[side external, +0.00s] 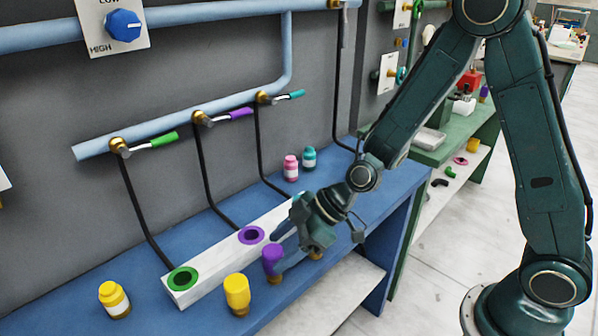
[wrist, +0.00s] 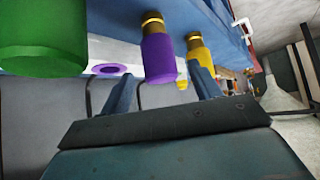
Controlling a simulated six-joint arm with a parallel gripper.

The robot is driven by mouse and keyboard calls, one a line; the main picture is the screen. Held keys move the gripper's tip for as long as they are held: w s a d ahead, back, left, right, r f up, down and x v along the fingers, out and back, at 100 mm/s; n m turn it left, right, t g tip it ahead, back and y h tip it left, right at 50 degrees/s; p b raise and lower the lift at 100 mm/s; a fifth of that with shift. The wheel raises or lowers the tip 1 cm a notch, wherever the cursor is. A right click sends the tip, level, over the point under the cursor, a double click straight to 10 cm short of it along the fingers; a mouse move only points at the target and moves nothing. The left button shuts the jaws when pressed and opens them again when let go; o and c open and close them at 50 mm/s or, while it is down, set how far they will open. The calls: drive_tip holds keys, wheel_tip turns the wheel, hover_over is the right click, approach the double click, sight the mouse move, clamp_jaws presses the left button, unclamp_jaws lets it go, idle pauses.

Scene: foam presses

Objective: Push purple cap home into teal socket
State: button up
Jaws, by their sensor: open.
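The purple cap (side external: 272,255) stands upright on a brass base on the blue bench, in front of the white block (side external: 208,278). My gripper (side external: 278,250) is open and low, with its fingers beside the cap. In the wrist view the purple cap (wrist: 158,58) appears upside down, between and beyond my two open fingers (wrist: 163,92). I cannot tell whether they touch it. The block shows a green socket (side external: 182,278) and a purple socket (side external: 251,235), also in the wrist view (wrist: 110,69).
A yellow cap (side external: 237,290) stands left of the purple one. A large green cap (wrist: 40,38) is close at left in the wrist view. A yellow bottle (side external: 113,298), pink bottle (side external: 291,168) and teal bottle (side external: 309,157) stand on the bench. Black hoses and coloured-handled valves run behind.

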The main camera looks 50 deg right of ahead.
sight(266, 260)
drive_tip(key=shift+x, duration=2.5)
drive_tip(key=shift+r, duration=0.1)
drive_tip(key=c, duration=1.2)
